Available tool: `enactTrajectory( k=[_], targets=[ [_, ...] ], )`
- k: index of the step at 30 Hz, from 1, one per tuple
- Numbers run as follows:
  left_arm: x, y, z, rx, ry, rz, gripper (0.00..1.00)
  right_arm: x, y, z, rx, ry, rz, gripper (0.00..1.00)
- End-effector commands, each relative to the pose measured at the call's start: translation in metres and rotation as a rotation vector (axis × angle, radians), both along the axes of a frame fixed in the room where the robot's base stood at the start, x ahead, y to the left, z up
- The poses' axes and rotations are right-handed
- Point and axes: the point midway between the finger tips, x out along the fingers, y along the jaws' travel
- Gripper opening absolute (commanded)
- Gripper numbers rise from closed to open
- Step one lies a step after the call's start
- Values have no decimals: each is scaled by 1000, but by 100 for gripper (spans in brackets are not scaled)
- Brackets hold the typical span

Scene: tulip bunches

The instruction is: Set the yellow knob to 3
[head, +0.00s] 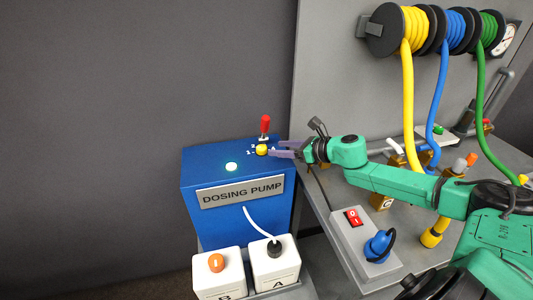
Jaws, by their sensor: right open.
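The yellow knob (262,150) sits on top of the blue dosing pump (240,228), in front of a red-handled lever. Small white marks surround the knob; a 1 shows at its left, and the other marks are too small to read. My right gripper (276,149) comes in from the right with its fingers at the knob's right side. It is open. I cannot tell whether the fingers touch the knob or reach around it. My left gripper is not in view.
The red-handled lever (265,126) stands close behind the knob. Canisters B (220,275) and A (275,268) stand in front. A power strip (352,235) lies on the bench at right; hoses hang behind my arm.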

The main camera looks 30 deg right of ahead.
Motion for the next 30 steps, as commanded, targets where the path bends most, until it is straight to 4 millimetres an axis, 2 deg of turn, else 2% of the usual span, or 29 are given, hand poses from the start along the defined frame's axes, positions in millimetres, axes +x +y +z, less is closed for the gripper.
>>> enactTrajectory(
  k=[2, 12, 22, 26, 27, 30],
  targets=[
    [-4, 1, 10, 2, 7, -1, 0, 6, 3, 5, 5, -6, -1, 57],
    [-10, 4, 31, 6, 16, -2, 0, 37, 26, -11, 0, 0, 16, 57],
    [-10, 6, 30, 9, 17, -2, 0, 42, 29, -18, -4, 4, 18, 57],
    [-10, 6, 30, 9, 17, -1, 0, 42, 29, -17, -4, 4, 18, 7],
    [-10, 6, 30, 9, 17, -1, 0, 42, 29, -17, -4, 4, 18, 0],
    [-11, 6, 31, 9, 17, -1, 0, 42, 29, -17, -4, 2, 17, 0]
  ],
)
